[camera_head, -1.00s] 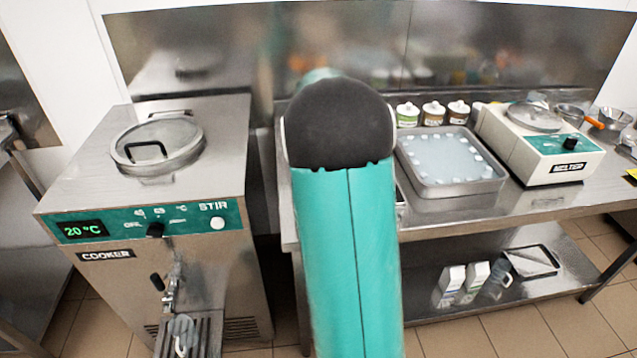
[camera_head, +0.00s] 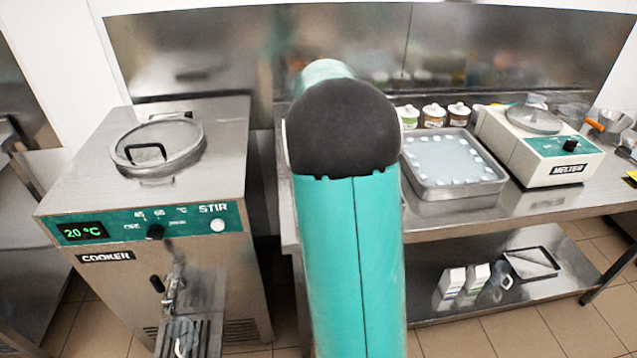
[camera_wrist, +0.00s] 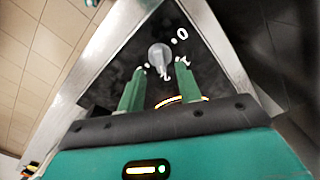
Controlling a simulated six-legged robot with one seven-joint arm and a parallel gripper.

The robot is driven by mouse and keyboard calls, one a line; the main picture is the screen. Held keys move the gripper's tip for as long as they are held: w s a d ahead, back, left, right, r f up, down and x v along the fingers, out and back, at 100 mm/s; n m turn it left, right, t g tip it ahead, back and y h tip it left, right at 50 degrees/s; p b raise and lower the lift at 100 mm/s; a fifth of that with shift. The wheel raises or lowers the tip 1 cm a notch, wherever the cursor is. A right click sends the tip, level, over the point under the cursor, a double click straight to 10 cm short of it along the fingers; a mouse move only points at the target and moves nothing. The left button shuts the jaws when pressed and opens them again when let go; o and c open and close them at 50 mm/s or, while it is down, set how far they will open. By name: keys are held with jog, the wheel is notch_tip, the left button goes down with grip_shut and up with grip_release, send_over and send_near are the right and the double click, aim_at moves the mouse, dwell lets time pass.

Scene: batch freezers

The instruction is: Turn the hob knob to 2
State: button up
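The hob knob (camera_wrist: 159,54) is a round grey knob on a dark panel (camera_wrist: 122,58) in the wrist view. White marks stand around it: a 0 at its upper right and what looks like a 2 below it. Which mark the knob points to is too small to tell. My gripper (camera_wrist: 160,68) has two green fingers, spread apart and pointing at the knob. Their tips lie just short of it, one on either side, and I cannot tell if they touch it. The hob does not show in the head view, where my own arm covers the middle.
In the head view, a cooker (camera_head: 200,280) with its own black knob stands at the left. A steel table (camera_head: 560,205) at the right carries a tray (camera_head: 450,190), several jars and a melter (camera_head: 545,175). A lit yellow-orange arc (camera_wrist: 168,102) shows between my fingers.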

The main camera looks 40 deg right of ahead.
notch_tip(320, 180, up, 10)
dwell(0.3)
dwell(0.4)
jog(key=s+a+r+n+t, duration=0.1)
jog(key=s+a+r+n, duration=0.15)
jog(key=a, duration=0.65)
jog(key=s+a+r+n+t, duration=0.15)
jog(key=s+a+n, duration=0.25)
jog(key=a, duration=0.6)
jog(key=s+a+f+n+t, duration=0.1)
jog(key=s+a+f+n, duration=0.1)
jog(key=s+a, duration=0.3)
jog(key=s+a+f+n+t, duration=0.2)
jog(key=s+a+f+n, duration=0.1)
jog(key=a, duration=0.4)
jog(key=s+n, duration=0.1)
jog(key=s, duration=0.1)
jog(key=shift+s+a, duration=0.3)
jog(key=shift+s, duration=0.1)
jog(key=shift+d, duration=0.2)
